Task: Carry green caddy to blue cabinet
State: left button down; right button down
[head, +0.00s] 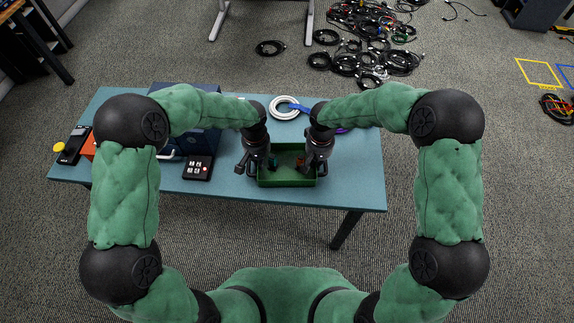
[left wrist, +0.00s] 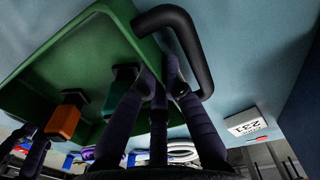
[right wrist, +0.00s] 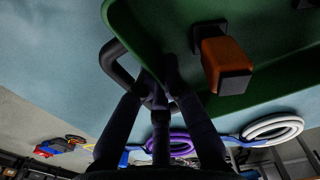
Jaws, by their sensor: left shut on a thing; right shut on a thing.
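The green caddy (head: 287,183) is an open tray with black side handles, near the table's front edge; whether it rests on the table or is lifted I cannot tell. My left gripper (head: 257,170) is shut on its left handle (left wrist: 190,45). My right gripper (head: 316,170) is shut on its right handle (right wrist: 116,66). An orange, black-ended piece (right wrist: 226,66) and a teal piece (left wrist: 124,82) are in the caddy. A dark blue box (head: 205,140), apparently the blue cabinet, stands on the table's left, partly hidden by my left arm.
A white cable coil (head: 283,107) lies behind the caddy, with a purple coil (right wrist: 180,143) nearby. A black device with a yellow knob (head: 75,146) is at far left. The table's right side is clear.

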pick_arm(q)
jog(key=shift+r, duration=0.3)
pick_arm(e)
jog(key=shift+r, duration=0.25)
